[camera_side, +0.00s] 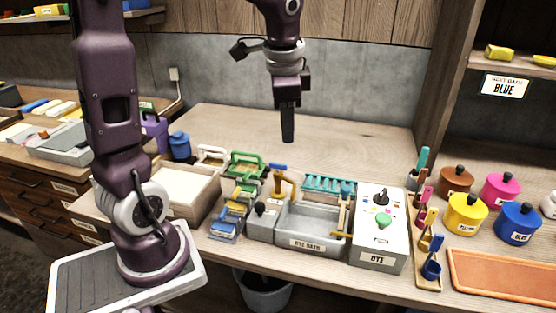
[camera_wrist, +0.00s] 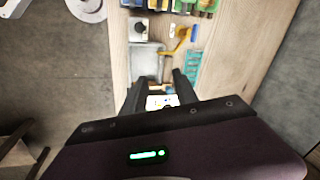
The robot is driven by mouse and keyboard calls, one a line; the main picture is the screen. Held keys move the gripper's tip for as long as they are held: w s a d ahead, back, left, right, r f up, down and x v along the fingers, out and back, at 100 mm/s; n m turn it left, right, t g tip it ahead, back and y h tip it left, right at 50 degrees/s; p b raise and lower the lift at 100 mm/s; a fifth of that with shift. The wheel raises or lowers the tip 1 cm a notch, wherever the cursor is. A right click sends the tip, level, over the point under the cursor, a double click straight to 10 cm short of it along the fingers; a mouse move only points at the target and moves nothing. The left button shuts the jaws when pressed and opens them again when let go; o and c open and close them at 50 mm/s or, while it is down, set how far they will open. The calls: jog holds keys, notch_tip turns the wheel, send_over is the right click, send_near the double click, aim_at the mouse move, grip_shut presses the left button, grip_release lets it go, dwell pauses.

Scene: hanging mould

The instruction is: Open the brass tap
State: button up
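The brass tap (camera_side: 283,182) stands at the back left of the grey dye bath (camera_side: 308,243), with a curved yellow spout and a blue piece at its top. In the wrist view the tap (camera_wrist: 181,40) lies beside the bath (camera_wrist: 146,60), beyond my fingers. My gripper (camera_side: 288,138) hangs pointing down above and behind the tap, apart from it. In the wrist view its two dark fingers (camera_wrist: 158,82) stand apart with nothing held between them. Whether water runs from the spout is too small to tell.
A grey box with a black knob (camera_side: 262,219) is left of the bath. A teal rack (camera_side: 328,184) stands behind it, and a white DYE box (camera_side: 382,228) to the right. Colored pots (camera_side: 466,212) stand farther right. The bench behind is clear.

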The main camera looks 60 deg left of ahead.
jog(key=w+a+f+m+g+h, duration=0.1)
jog(key=w+a+f+m, duration=0.1)
jog(key=w+a+f, duration=0.55)
jog(key=m, duration=0.1)
send_near(278, 163)
jog(key=shift+w+f+g+h, duration=0.25)
jog(key=shift+w+g+h, duration=0.1)
jog(key=shift+g+h, duration=0.05)
jog(key=shift+m, duration=0.3)
jog(key=f, duration=0.4)
jog(key=a+f, duration=0.1)
jog(key=f, duration=0.2)
jog(key=shift+f, duration=0.45)
grip_shut()
